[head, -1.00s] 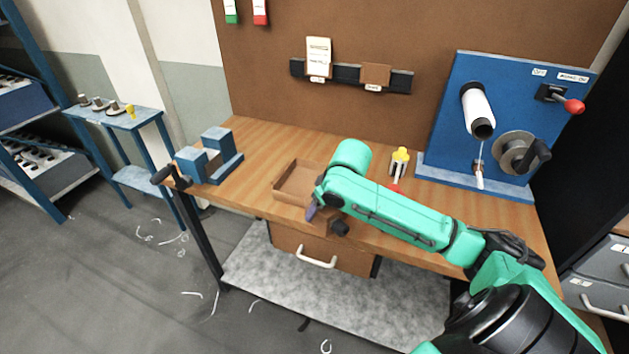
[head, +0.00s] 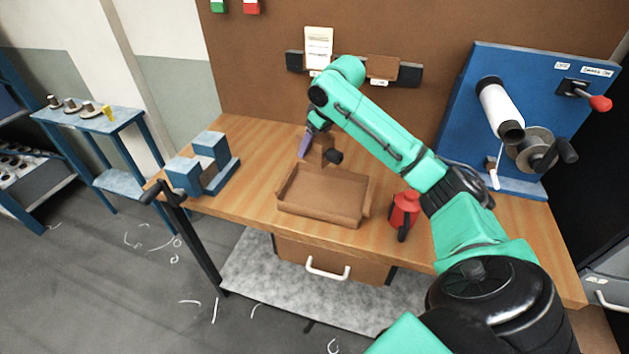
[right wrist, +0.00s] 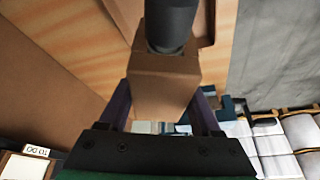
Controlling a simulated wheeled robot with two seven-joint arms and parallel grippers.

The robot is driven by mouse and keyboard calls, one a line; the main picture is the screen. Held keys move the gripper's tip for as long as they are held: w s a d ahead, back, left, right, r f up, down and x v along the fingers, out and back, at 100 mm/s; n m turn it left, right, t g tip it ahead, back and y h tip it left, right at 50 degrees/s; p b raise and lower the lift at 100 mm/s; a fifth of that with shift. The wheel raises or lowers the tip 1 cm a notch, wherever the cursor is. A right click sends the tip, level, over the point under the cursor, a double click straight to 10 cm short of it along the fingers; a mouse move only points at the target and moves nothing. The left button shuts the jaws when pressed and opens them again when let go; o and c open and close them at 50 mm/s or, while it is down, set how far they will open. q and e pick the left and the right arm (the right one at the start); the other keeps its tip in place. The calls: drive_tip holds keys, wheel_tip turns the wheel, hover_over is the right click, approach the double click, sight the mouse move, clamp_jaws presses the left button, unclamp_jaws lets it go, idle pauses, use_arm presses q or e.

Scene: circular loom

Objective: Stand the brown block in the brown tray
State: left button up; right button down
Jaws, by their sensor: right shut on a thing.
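The brown block (head: 319,152) is held in my right gripper (head: 312,143), which has purple fingers. In the right wrist view the block (right wrist: 163,88) sits between the two fingers, and a dark cylinder (right wrist: 170,22) extends from its far end. The brown tray (head: 322,193) lies on the wooden bench and looks empty. In the head view the gripper and block appear just beyond the tray's back edge, raised off the bench. The exact height cannot be told. My left gripper is not in view.
A blue stepped fixture (head: 203,163) stands left of the tray. A blue winding machine (head: 520,115) fills the bench's right end.

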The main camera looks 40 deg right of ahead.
sight(326, 158)
wheel_tip(326, 158, down, 13)
drive_tip(key=shift+r+p, duration=0.1)
drive_tip(key=shift+p, duration=0.95)
drive_tip(key=shift+w+f, duration=0.1)
drive_tip(key=shift+f, duration=0.2)
drive_tip(key=shift+c, duration=0.4)
unclamp_jaws()
drive_tip(key=b+v, duration=0.2)
drive_tip(key=v, duration=1)
